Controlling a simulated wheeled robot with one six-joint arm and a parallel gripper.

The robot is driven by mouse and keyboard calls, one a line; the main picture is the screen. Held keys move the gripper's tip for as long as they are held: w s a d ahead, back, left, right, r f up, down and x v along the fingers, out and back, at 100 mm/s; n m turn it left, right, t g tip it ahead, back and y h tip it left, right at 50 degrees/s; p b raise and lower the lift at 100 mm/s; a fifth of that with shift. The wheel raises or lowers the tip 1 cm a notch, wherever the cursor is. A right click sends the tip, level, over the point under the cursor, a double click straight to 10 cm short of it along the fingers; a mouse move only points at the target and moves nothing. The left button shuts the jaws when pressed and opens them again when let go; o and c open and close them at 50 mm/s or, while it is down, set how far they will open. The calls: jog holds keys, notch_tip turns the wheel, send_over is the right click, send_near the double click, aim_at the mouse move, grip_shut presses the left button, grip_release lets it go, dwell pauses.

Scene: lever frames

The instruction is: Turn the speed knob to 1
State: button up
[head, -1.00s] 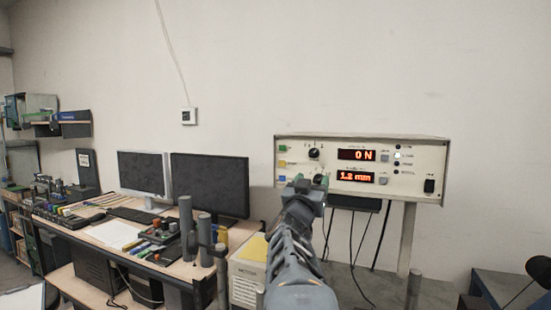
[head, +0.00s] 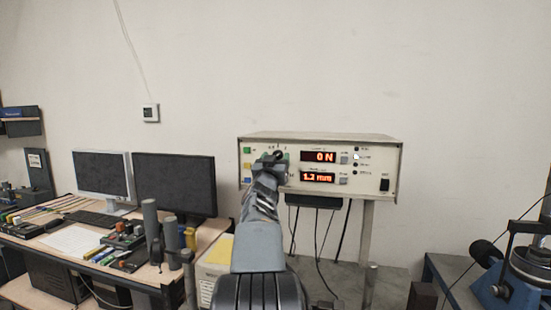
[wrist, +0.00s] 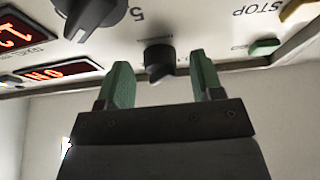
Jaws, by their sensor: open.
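The cream control box (head: 320,138) stands against the wall in the head view, with two dark knobs on its left half. My gripper (head: 271,157) is in front of them and hides most of both knobs. The wrist view shows the panel upside down. There the smaller black knob (wrist: 158,57) lies beyond and between the green fingertips of my open gripper (wrist: 160,85); I cannot tell whether they touch it. The larger knob (wrist: 92,12) is at the top, partly cut off, near a printed "5". I cannot read which knob is labelled speed.
A red display (head: 319,156) reads "0N" and a lower one (head: 318,177) about "1.2 mm". A green button (wrist: 264,47) sits beside the smaller knob. Two monitors (head: 174,183) stand on the desk at left. Blue equipment (head: 510,285) is at right.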

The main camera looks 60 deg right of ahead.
jog(key=shift+c, duration=0.3)
jog(key=c, duration=0.9)
jog(key=shift+o, duration=0.2)
jog(key=shift+n, duration=0.3)
jog(key=n+t+b, duration=0.1)
jog(key=n, duration=0.1)
jog(key=n+t+y+b, duration=0.1)
jog(key=n, duration=0.2)
jog(key=n+t+y+b, duration=0.1)
jog(key=n, duration=0.1)
jog(key=shift+s+d+n+b, duration=0.1)
jog(key=shift+s+n+b, duration=0.15)
jog(key=shift+n+b, duration=0.1)
jog(key=shift+r+n+t+y, duration=0.15)
jog(key=shift+n+t+y, duration=0.45)
jog(key=shift+n, duration=0.55)
jog(key=shift+n+p, duration=0.35)
jog(key=shift+n, duration=0.45)
jog(key=shift+t+y, duration=0.3)
